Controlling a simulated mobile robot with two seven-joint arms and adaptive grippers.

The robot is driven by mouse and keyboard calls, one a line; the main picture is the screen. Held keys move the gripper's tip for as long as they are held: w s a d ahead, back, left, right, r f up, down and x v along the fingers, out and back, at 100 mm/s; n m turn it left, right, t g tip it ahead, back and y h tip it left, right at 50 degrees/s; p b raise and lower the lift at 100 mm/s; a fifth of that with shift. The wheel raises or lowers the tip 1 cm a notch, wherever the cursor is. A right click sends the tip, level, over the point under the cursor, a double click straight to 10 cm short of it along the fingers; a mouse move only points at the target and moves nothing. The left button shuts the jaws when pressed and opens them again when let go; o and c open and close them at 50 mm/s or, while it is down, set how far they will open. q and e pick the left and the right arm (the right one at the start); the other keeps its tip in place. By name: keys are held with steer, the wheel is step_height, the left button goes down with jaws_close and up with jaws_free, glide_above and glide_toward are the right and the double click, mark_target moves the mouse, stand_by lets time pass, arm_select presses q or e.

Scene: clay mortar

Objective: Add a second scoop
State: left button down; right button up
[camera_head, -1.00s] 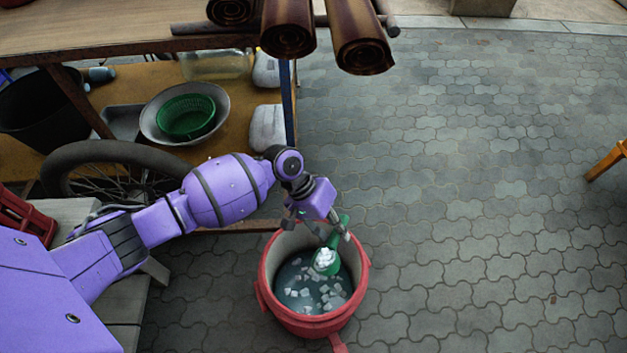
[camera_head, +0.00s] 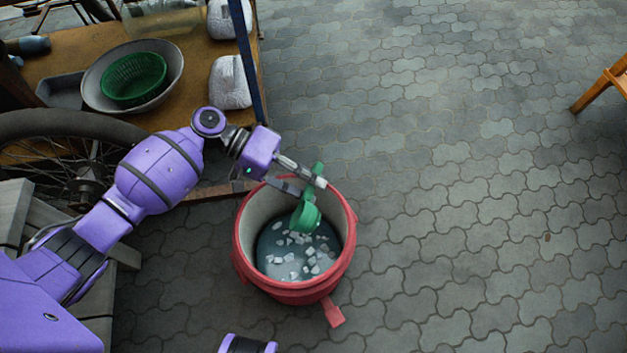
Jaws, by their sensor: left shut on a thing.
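My left gripper (camera_head: 304,183) is shut on a green scoop (camera_head: 306,214) by its handle. The scoop hangs tilted, bowl down, inside the rim of a red bucket (camera_head: 341,262). No white pieces show in the scoop, though its inside is turned mostly out of sight. The bucket has a pale inner wall and holds dark bluish water with several white, ice-like pieces (camera_head: 313,263). My right gripper is not in view.
A wooden cart shelf (camera_head: 196,80) at upper left holds a grey basin with a green basket (camera_head: 134,80) and pale bundles. A cart wheel (camera_head: 60,125) is below. An orange wooden piece (camera_head: 601,84) is at far right. Open paving lies right of the bucket.

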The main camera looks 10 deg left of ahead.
arm_select(q)
steer(key=h+b, duration=0.2)
steer(key=b, duration=0.1)
steer(key=shift+a+f, duration=0.3)
steer(key=shift+a, duration=0.05)
steer(key=shift+a+r+h+b, duration=0.1)
steer(key=shift+h+b, duration=0.3)
steer(key=shift+b, duration=0.2)
steer(key=shift+r, duration=0.1)
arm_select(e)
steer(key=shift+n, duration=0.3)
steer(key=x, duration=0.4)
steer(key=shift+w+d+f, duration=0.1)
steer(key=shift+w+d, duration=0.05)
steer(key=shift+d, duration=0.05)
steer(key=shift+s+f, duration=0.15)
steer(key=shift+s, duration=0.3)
